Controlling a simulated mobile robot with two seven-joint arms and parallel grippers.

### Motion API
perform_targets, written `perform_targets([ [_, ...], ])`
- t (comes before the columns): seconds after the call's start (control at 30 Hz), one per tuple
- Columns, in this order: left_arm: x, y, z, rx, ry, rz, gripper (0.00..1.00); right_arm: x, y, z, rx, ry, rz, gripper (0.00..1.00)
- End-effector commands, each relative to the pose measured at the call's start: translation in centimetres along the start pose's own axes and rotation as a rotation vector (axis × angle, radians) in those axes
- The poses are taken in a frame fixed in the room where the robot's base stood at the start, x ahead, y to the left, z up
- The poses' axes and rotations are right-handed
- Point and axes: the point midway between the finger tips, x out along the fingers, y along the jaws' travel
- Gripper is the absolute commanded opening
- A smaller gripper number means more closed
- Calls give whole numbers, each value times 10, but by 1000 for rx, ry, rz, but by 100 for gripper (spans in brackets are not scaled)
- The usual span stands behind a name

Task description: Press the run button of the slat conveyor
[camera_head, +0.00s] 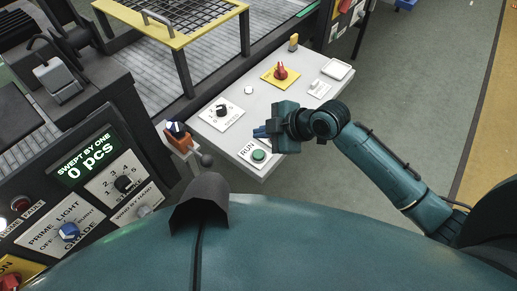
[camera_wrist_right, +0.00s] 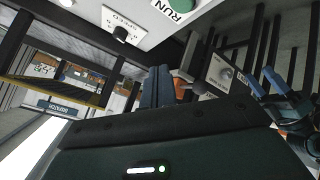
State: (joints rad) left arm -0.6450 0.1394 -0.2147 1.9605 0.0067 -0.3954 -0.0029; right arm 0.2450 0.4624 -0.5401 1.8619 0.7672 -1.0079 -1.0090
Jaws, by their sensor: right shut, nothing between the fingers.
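The green run button (camera_head: 259,155) sits on a white plate marked RUN at the near end of the pale control panel (camera_head: 228,150). It also shows in the right wrist view (camera_wrist_right: 187,5), cut by the top edge. My right gripper (camera_head: 261,131) is shut and empty. In the head view it appears just beyond the button, and I see no contact. Its blue fingers show together in the right wrist view (camera_wrist_right: 158,86). What looks like my left gripper (camera_wrist_right: 267,82) is at the right of the wrist view, small and partly cut off; its opening is unclear.
The panel also bears a speed knob (camera_head: 222,109), a red knob on a yellow plate (camera_head: 281,73) and a small white switch (camera_head: 318,88). An orange post with a dark knob (camera_head: 178,134) stands left of the panel. A display cabinet (camera_head: 85,160) stands farther left.

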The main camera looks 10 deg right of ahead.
Motion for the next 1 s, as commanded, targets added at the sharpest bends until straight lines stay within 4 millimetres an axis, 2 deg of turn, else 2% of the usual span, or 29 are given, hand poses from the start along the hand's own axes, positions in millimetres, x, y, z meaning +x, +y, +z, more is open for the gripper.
perform_targets([
  [0.03,-1,0,1,0,-6,-1,53,-4,8,-2,-40,-4,-13,0],
  [0.2,-1,-1,4,0,-15,-2,53,-9,16,-6,-108,-2,-42,0],
  [0.63,-2,-2,4,3,-16,-3,53,-7,15,-4,-112,-2,-44,0],
  [0.97,-2,-2,4,5,-16,-2,53,19,-5,18,-107,-3,-46,0],
  [1.0,2,-2,9,5,-16,-2,53,25,-9,23,-109,-3,-45,0],
])
